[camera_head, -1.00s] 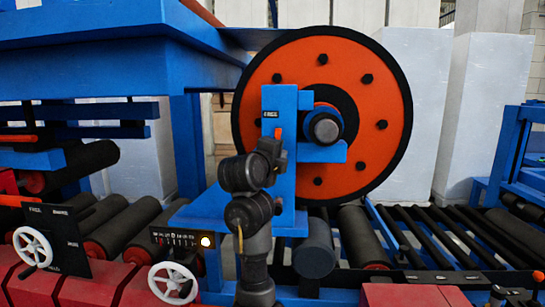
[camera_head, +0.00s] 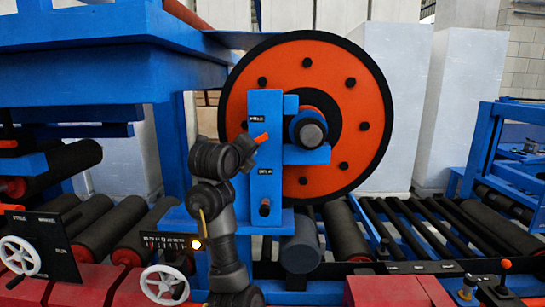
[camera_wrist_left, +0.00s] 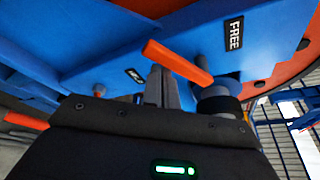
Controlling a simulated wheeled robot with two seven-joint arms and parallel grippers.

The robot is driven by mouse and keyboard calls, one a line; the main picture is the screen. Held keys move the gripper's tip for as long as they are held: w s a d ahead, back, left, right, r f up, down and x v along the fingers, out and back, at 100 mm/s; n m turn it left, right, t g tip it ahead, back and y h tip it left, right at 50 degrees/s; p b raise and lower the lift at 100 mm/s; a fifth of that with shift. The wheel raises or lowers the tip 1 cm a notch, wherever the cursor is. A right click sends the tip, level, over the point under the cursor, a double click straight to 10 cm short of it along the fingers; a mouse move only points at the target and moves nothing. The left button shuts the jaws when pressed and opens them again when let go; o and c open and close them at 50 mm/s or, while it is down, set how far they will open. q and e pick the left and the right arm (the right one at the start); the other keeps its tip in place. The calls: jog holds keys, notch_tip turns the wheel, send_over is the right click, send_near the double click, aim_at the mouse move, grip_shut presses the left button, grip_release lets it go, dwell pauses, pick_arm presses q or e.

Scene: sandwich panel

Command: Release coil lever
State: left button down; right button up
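The orange coil lever (camera_head: 261,138) sits on the blue upright plate (camera_head: 265,105) in front of the orange coil disc (camera_head: 345,100). Its visible part slants up to the right. My left gripper (camera_head: 246,150) is at the lever's left side. In the left wrist view the lever (camera_wrist_left: 178,62) crosses just past the fingertips (camera_wrist_left: 160,75). The fingers look close together, with no lever seen between them; whether they touch it is unclear. A "FREE" label (camera_wrist_left: 234,33) is on the blue plate. My right gripper is not in view.
The coil shaft (camera_head: 311,132) juts out right of the lever. A small knob (camera_head: 265,207) sits lower on the plate. A control panel with a lit button (camera_head: 196,244) and white handwheels (camera_head: 163,284) stand below. Rollers (camera_head: 415,228) lie at the right.

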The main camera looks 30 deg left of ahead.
pick_arm(q)
jog(key=shift+s+a+r, duration=0.2)
jog(key=shift+a+r, duration=0.2)
jog(key=shift+r, duration=0.2)
jog(key=shift+s+a+r, duration=0.2)
jog(key=shift+a+r, duration=0.15)
jog(key=shift+r, duration=0.75)
notch_tip(320, 180, down, 5)
jog(key=b, duration=0.3)
jog(key=s+d+r+b, duration=0.3)
jog(key=s+d, duration=0.1)
jog(key=s, duration=0.4)
jog(key=shift+d, duration=0.25)
jog(key=shift+s+d+r, duration=0.1)
jog(key=shift+s+r, duration=0.05)
